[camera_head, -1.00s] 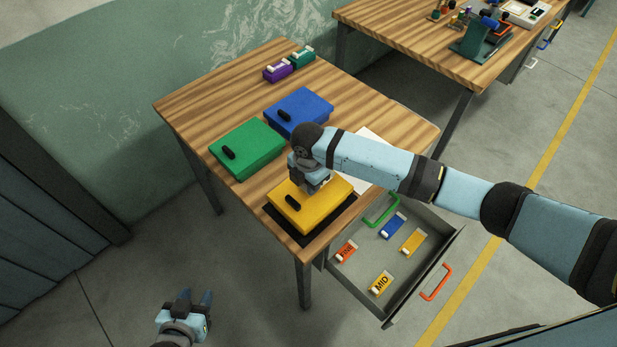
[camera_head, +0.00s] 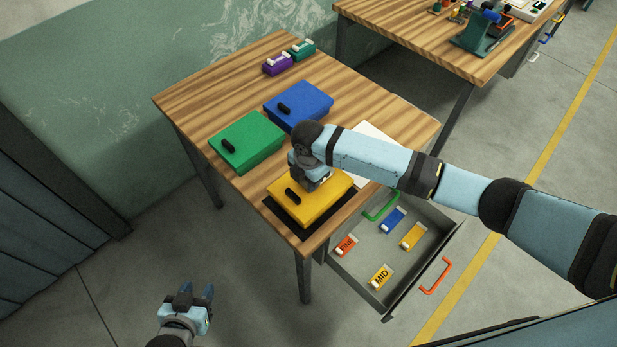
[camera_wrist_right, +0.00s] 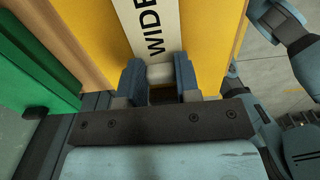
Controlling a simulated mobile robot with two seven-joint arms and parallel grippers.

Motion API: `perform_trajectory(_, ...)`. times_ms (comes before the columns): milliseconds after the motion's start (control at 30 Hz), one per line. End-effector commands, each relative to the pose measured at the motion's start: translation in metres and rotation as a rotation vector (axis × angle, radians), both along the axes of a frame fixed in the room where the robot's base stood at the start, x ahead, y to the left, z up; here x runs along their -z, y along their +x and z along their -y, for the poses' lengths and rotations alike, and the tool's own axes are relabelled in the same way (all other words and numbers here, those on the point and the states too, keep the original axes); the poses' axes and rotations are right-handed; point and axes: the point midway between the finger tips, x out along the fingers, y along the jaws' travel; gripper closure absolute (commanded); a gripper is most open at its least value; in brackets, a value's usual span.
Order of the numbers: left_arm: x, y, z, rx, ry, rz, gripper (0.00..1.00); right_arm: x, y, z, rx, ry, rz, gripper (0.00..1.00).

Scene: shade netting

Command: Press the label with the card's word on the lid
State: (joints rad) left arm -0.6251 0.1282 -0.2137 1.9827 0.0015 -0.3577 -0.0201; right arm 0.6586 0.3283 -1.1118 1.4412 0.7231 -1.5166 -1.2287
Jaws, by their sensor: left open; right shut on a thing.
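The yellow box with its lid (camera_head: 313,205) stands on a black mat (camera_head: 303,228) at the table's near corner. My right gripper (camera_head: 314,184) is over the lid's far part. In the right wrist view, my right gripper (camera_wrist_right: 158,74) is shut on the white end of a pale label (camera_wrist_right: 150,22) reading "WIDE". The label lies over or just above the yellow lid (camera_wrist_right: 205,35); I cannot tell if it touches. A white sheet (camera_head: 373,132), perhaps the card, is partly hidden behind my right arm, its word unseen. My left gripper (camera_head: 198,290) is open and empty, above the floor.
Green (camera_head: 247,140) and blue (camera_head: 298,103) boxes stand behind the yellow one. The open drawer (camera_head: 425,265) holds several labels, including a yellow "MID" (camera_head: 381,276), an orange-red (camera_head: 345,246) and a blue one (camera_head: 394,219). Purple (camera_head: 277,65) and green (camera_head: 302,50) small blocks sit at the back.

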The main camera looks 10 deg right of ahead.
Motion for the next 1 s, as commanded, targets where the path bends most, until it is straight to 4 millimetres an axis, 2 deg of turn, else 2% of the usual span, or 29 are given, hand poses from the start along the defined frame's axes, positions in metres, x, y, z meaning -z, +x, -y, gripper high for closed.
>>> perform_trajectory(833, 0.0015, 0.0005, -0.0002, 0.000, 0.000, 0.001, 0.57, 0.0067, -0.0004, -0.0001, 0.000, -0.001, -0.001, 0.91)
perform_trajectory(867, 0.0015, 0.0005, -0.0002, 0.000, 0.000, 0.001, 0.57, 0.0067, -0.0004, -0.0001, 0.000, -0.001, -0.001, 0.67)
perform_trajectory(933, 0.0015, 0.0005, -0.0002, 0.000, 0.000, 0.001, 0.57, 0.0068, -0.0004, -0.0001, 0.000, -0.001, -0.001, 0.51)
perform_trajectory(1000, 0.0015, 0.0005, -0.0002, 0.000, 0.000, 0.001, 0.57, 0.0068, -0.0005, 0.0000, 0.000, -0.001, -0.001, 0.40)
